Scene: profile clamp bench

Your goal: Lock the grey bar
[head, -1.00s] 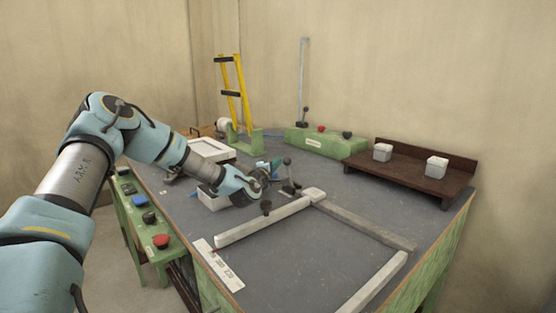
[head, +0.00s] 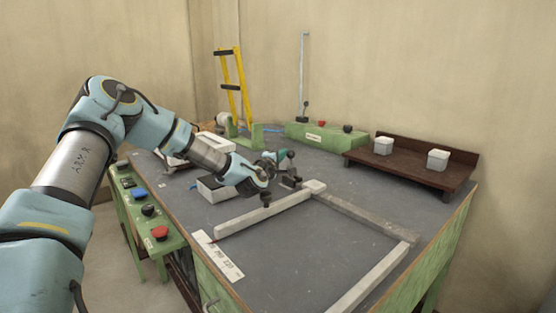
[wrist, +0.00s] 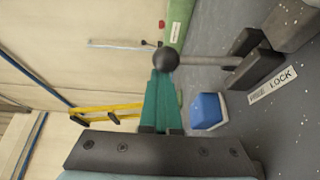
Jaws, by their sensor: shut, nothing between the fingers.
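The grey bar (head: 362,217) lies on the bench, running from a pale corner block (head: 315,186) toward the front right. A dark clamp (head: 289,182) stands just left of that block. In the wrist view the clamp's lever (wrist: 205,60) stands up from dark brackets and ends in a black ball knob (wrist: 166,60). A label reading FREE and LOCK (wrist: 272,85) lies beside it. My gripper (head: 284,155) is shut and empty beside the lever. In the wrist view its green fingers (wrist: 165,80) end at the knob; I cannot tell whether they touch.
Pale bars lie at left (head: 250,213) and front right (head: 370,277). A blue-topped block (wrist: 207,110) is near the fingers. A brown shelf (head: 415,172) with two white boxes and a green unit (head: 322,138) stand behind. Open bench lies between the bars.

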